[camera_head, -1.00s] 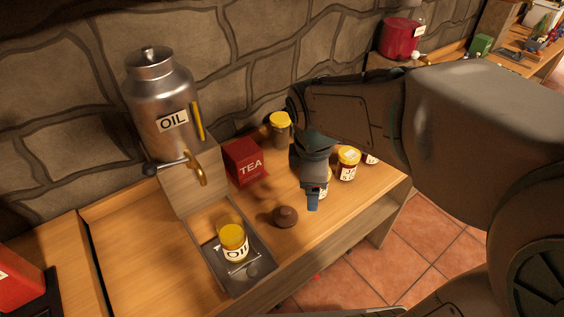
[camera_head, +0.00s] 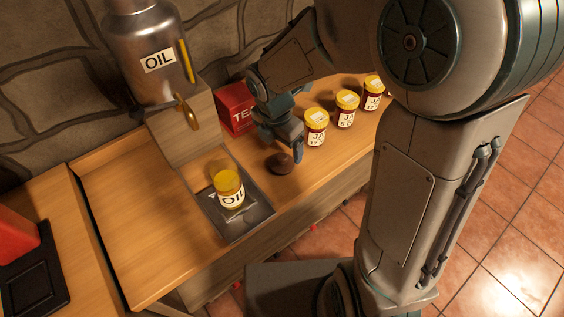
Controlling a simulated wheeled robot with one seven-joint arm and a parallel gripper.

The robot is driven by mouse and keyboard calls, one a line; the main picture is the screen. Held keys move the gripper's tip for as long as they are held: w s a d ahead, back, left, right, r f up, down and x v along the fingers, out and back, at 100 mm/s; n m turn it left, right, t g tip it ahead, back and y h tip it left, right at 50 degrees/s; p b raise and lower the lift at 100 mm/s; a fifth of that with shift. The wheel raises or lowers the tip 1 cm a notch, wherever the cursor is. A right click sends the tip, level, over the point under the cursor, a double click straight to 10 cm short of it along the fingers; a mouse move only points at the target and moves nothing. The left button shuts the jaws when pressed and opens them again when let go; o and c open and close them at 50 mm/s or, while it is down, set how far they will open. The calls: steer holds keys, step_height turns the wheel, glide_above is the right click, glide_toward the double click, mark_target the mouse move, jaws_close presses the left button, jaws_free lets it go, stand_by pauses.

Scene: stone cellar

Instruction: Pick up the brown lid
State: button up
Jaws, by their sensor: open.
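The brown lid (camera_head: 280,163) is a small dark round piece with a knob. It lies on the wooden counter (camera_head: 322,172), just right of the tray that holds the oil jar. My gripper (camera_head: 284,146) is right above and behind the lid, pointing down, with its jaws open. Its fingers overlap the lid's upper edge in the picture; I cannot tell whether they touch it. Part of the lid's top is hidden by the gripper.
The oil jar (camera_head: 229,190) stands in a dark tray (camera_head: 241,228) to the left, below the oil can's tap (camera_head: 187,112). A red tea box (camera_head: 235,106) is behind my gripper. Several yellow-capped jars, one nearest (camera_head: 315,128), stand to the right.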

mark_target(282, 157)
step_height(282, 157, down, 6)
steer(key=shift+w+d+r+b, duration=0.1)
steer(key=shift+d+r+b, duration=0.05)
steer(key=shift+b, duration=0.3)
steer(key=c, duration=1.1)
steer(key=shift+o, duration=0.2)
steer(key=shift+r, duration=0.1)
